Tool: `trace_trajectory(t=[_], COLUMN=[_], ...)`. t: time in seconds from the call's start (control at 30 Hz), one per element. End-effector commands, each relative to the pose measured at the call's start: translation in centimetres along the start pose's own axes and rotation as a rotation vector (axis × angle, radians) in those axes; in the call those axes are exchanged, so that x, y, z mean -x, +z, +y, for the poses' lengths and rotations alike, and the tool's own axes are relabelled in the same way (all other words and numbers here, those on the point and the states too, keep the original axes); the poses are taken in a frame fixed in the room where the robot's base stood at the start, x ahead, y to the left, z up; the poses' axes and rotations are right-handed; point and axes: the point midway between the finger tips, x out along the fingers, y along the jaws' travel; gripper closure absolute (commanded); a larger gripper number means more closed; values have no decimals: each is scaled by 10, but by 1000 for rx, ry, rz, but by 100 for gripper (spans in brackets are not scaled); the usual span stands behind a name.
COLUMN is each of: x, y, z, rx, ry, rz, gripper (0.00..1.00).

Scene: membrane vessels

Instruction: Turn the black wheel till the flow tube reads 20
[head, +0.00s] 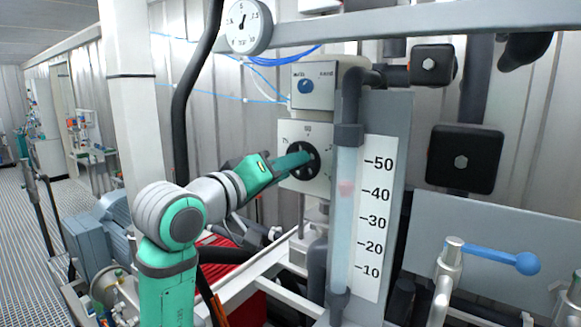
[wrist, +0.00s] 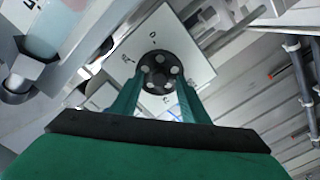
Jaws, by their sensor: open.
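The black wheel (head: 303,160) sits on a white square plate with marks around it. In the wrist view the wheel (wrist: 162,73) is round with several light holes. My green gripper (head: 297,159) reaches it from the left. In the wrist view my gripper's two fingers (wrist: 160,85) are open, one on each side of the wheel's near part; I cannot tell whether they touch it. The clear flow tube (head: 344,225) stands upright right of the wheel, beside a white scale (head: 373,220) marked 10 to 50. A faint reddish float (head: 346,188) shows in the tube, slightly above the 40 mark.
A box with a blue knob (head: 306,86) sits just above the wheel. A round gauge (head: 246,25) hangs at upper left. Dark pipe (head: 348,105) runs down into the tube. A blue-handled lever (head: 500,256) is at lower right. White frame bars lie below.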

Motion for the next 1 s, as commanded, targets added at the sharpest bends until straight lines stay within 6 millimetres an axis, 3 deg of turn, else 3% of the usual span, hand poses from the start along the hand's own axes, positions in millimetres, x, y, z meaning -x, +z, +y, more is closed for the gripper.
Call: trace_trajectory(t=[0.13,0.43,0.47,0.63,1.0], x=[-10,-12,-12,-12,-12], y=[0,0,0,0,0], z=[0,0,0,0,0], rx=[-2,-2,-2,-2,-48], ry=[0,-1,-1,-1,-1], rz=[0,1,1,1,0], gripper=[59,59,61,100,100])
